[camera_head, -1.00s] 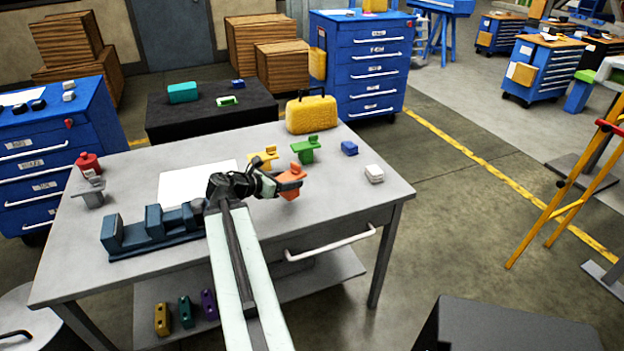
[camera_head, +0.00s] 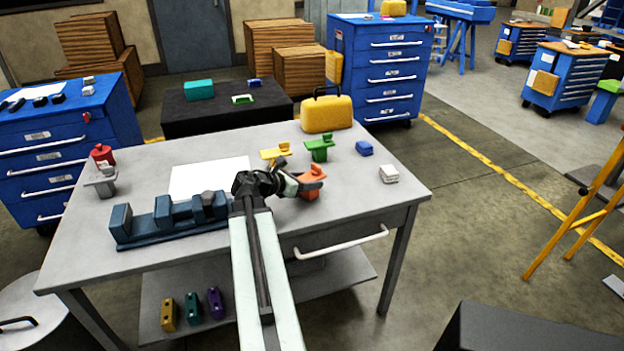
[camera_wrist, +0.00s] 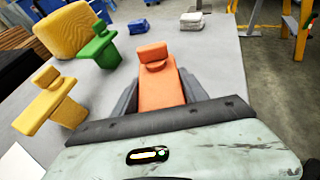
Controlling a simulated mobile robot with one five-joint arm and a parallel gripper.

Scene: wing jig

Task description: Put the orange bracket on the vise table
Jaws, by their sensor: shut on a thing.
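The orange bracket (camera_head: 312,184) is between the fingers of my gripper (camera_head: 310,181), over the right part of the grey table (camera_head: 350,205). The wrist view shows the orange bracket (camera_wrist: 160,80) upright between the dark fingers. My gripper is shut on it. I cannot tell whether the bracket still touches the tabletop. A blue vise (camera_head: 165,222) stands on the same table, left of my arm; my wrist covers part of its right end.
A yellow bracket (camera_head: 275,154), a green bracket (camera_head: 319,148), a blue block (camera_head: 364,148) and a white block (camera_head: 388,174) stand near the gripper. A yellow case (camera_head: 327,113) is at the back edge. A white sheet (camera_head: 208,178) lies behind the vise.

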